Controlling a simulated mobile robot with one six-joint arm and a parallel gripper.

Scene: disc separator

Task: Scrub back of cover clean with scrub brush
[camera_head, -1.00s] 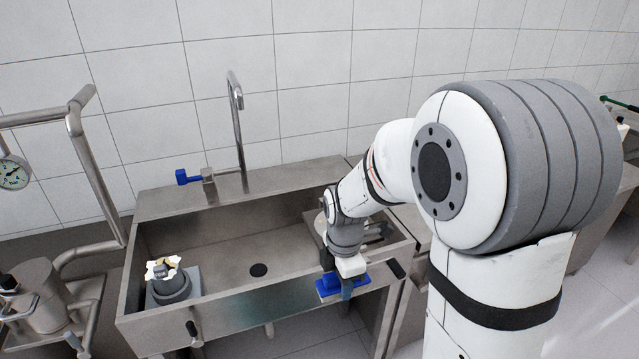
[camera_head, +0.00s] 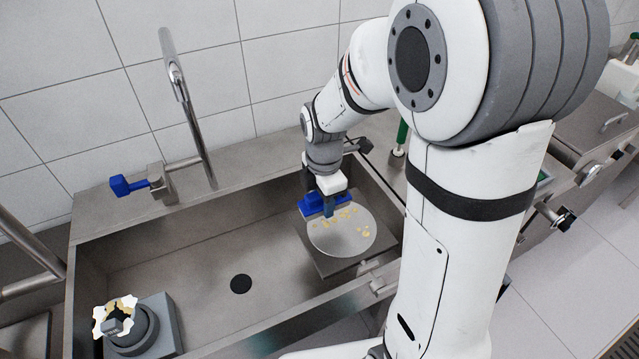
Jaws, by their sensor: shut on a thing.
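The cover is a round, light grey disc (camera_head: 345,241) at the right end of the sink, lying on a grey square support. Several yellowish spots mark its face, mostly along its upper part and right side. My gripper (camera_head: 328,207) is shut on the blue scrub brush (camera_head: 312,204) and holds it at the upper left edge of the disc. I cannot tell whether the bristles touch the disc. The brush and gripper hide part of the disc's upper edge.
The steel sink (camera_head: 190,262) is open and clear in the middle, with a drain (camera_head: 241,284). A tap with a blue handle (camera_head: 130,186) stands at the back. A white and yellowish toothed part (camera_head: 114,318) sits on a grey stand at the left front. My arm fills the right side.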

